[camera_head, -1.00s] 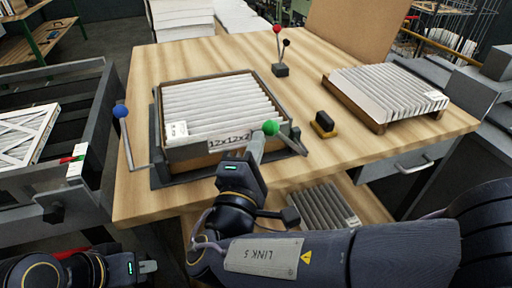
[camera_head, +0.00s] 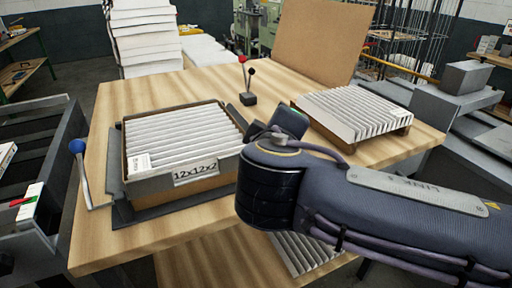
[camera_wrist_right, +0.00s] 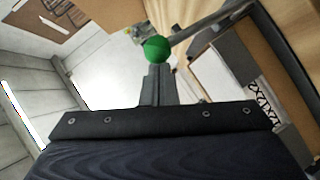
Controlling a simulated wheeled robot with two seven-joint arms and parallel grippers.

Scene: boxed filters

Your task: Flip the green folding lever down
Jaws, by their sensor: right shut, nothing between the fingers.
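The green ball knob (camera_wrist_right: 156,48) of the folding lever shows in the right wrist view, just beyond my fingertips. Its grey rod (camera_wrist_right: 215,20) runs from the knob to the upper right. My right gripper (camera_wrist_right: 158,68) is shut and empty, its tips close to the knob; I cannot tell if they touch it. The box, labelled 12x12x2, holds white pleated filters (camera_head: 185,132) in a dark frame (camera_head: 165,208). My left gripper is out of view.
A lever with a blue knob (camera_head: 77,146) stands left of the box. A small stand with red and black knobs (camera_head: 248,98) is behind it. More pleated filters (camera_head: 350,112) lie at the right. The wooden table (camera_head: 205,235) is clear in front.

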